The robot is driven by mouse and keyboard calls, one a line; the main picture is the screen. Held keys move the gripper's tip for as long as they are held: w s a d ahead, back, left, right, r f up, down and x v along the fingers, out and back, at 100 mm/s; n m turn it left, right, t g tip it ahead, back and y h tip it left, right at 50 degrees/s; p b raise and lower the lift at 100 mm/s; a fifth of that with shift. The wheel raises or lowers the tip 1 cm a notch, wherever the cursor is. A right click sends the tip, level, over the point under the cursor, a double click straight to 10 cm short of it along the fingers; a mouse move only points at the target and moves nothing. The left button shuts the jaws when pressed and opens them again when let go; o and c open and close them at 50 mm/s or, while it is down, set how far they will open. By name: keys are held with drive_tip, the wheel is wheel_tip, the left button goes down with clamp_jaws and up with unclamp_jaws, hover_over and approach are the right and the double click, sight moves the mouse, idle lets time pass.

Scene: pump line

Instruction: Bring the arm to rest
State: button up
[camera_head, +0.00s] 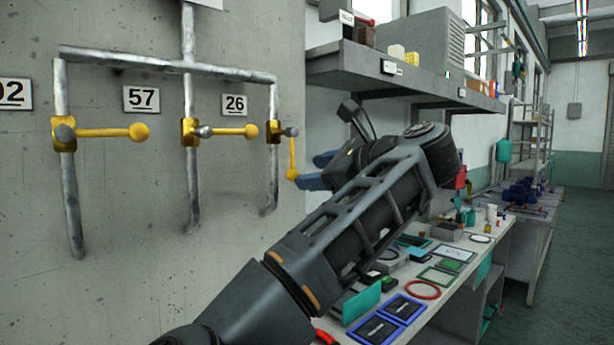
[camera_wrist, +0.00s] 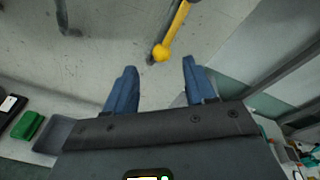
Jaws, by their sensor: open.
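My gripper (camera_head: 318,172) is open, with its two blue fingers close to the right-hand yellow valve lever (camera_head: 292,165) in the head view. That lever hangs down from its pipe below the plate marked 26. In the wrist view the lever's round knob (camera_wrist: 161,53) lies ahead of my gripper (camera_wrist: 155,80), between the lines of the two spread fingers. Nothing is between the fingertips; I cannot tell whether a finger touches the knob. The middle lever (camera_head: 235,131) and the left lever (camera_head: 120,132) stick out level to the right. My arm reaches across the middle of the head view.
A workbench (camera_head: 455,291) with trays, frames and small parts runs along the right, below my arm. A shelf (camera_head: 400,78) with boxes hangs above it. The grey wall panel (camera_head: 150,230) carries the pipes. The floor (camera_head: 570,260) at the far right is clear.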

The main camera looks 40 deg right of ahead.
idle(0.6)
drive_tip(key=s+d+f+n+g+h, duration=0.1)
drive_tip(key=s+d+f+n+h, duration=0.1)
drive_tip(key=d+f+n+h, duration=0.3)
drive_tip(key=s+f+n+g+h, duration=0.1)
drive_tip(key=s+f+n+h, duration=0.1)
drive_tip(key=f, duration=0.4)
drive_tip(key=s+a+f+n+t, duration=0.1)
drive_tip(key=s+a+f+n, duration=0.25)
drive_tip(key=f+n, duration=0.3)
drive_tip(key=s+a+f+n+t, duration=0.1)
drive_tip(key=s+a+f+n, duration=0.1)
drive_tip(key=s+f+n, duration=0.45)
drive_tip(key=s+a+f+n+y, duration=0.3)
drive_tip(key=s+a+f+n, duration=0.1)
drive_tip(key=s+a+f, duration=0.3)
drive_tip(key=s+a+f+n+y, duration=0.1)
drive_tip(key=s+a, duration=0.3)
drive_tip(key=s, duration=0.3)
drive_tip(key=s+a+f+n+y, duration=0.1)
drive_tip(key=s+a, duration=0.3)
drive_tip(key=s, duration=0.4)
drive_tip(key=s+a+f+n+g+y, duration=0.1)
drive_tip(key=s+a+n, duration=0.1)
drive_tip(key=s+a, duration=0.2)
drive_tip(key=s, duration=0.3)
drive_tip(key=shift+s+n, duration=0.4)
